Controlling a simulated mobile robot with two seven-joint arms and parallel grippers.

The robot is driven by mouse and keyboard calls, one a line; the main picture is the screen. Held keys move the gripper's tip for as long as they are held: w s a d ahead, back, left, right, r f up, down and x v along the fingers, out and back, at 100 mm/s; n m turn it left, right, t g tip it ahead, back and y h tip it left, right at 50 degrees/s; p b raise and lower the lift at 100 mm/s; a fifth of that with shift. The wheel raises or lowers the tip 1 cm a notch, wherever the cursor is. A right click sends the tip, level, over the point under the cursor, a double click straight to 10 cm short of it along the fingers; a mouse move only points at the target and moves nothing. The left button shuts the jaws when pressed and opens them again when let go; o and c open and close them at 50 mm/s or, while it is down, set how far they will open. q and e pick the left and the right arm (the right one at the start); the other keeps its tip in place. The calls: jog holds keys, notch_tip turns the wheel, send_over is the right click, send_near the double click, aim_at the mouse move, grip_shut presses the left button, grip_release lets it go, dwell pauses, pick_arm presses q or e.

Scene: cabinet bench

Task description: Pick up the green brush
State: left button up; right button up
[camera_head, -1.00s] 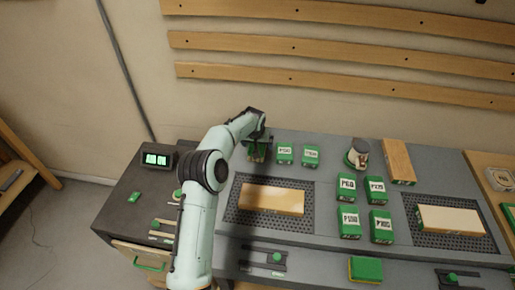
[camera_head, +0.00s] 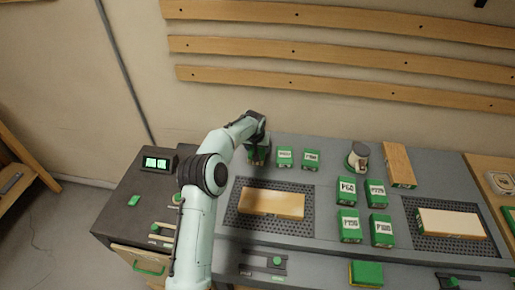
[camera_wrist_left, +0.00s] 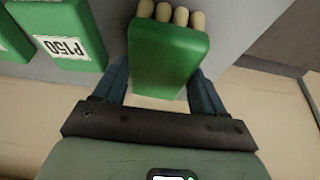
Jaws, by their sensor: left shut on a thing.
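The green brush (camera_wrist_left: 170,55) has a green block body and pale, rounded bristle tufts along one end. In the left wrist view it sits between the two blue fingers of my left gripper (camera_wrist_left: 163,90), which is shut on it. In the head view my left gripper (camera_head: 258,142) is at the back left of the bench, with the green brush (camera_head: 259,157) under it, partly hidden. I cannot tell if the brush is clear of the bench. My right gripper is not in view.
Green labelled blocks stand just right of the brush, one marked P150 (camera_wrist_left: 72,45). More green blocks (camera_head: 348,190), a cup-like container (camera_head: 357,156) and a wooden block (camera_head: 398,164) are farther right. A wooden board (camera_head: 272,203) lies on a perforated mat (camera_head: 243,223).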

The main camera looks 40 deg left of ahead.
pick_arm(q)
notch_tip(320, 180, up, 15)
jog(key=shift+w+f+p, duration=0.15)
jog(key=shift+f+p, duration=0.05)
jog(key=shift+p, duration=0.9)
jog(key=shift+c, duration=0.9)
notch_tip(320, 180, up, 6)
jog(key=shift+f, duration=0.25)
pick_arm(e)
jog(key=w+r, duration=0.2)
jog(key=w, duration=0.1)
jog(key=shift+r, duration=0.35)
pick_arm(q)
jog(key=o, duration=0.8)
jog(key=shift+s, duration=0.2)
jog(key=shift+c, duration=0.6)
